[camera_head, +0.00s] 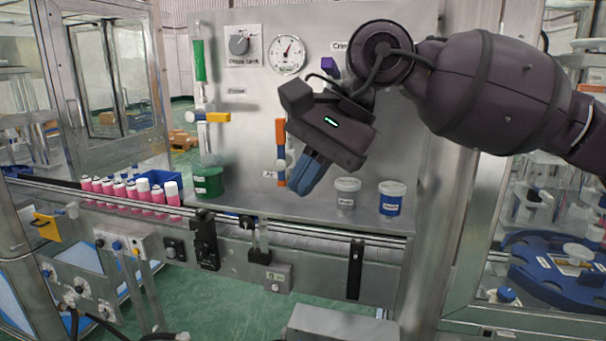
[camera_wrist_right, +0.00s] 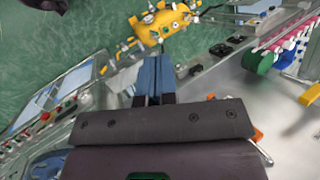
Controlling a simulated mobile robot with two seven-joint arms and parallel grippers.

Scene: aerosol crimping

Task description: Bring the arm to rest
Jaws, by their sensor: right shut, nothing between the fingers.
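My right gripper (camera_head: 308,172) hangs in front of the grey panel, its arm coming in from the right. Its blue fingers point down and a little left and are together, with nothing between them. In the right wrist view the blue fingers (camera_wrist_right: 152,80) also lie side by side over the machine's edge and green floor. The gripper appears apart from the things around it. My left gripper is not in view.
Pink cans with white caps (camera_head: 130,192) stand in a row at the left. A green tub (camera_head: 208,181), a grey tub (camera_head: 346,194) and a blue tub (camera_head: 391,198) stand along the shelf. A dial gauge (camera_head: 288,55) and a knob (camera_head: 240,43) are on the panel.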

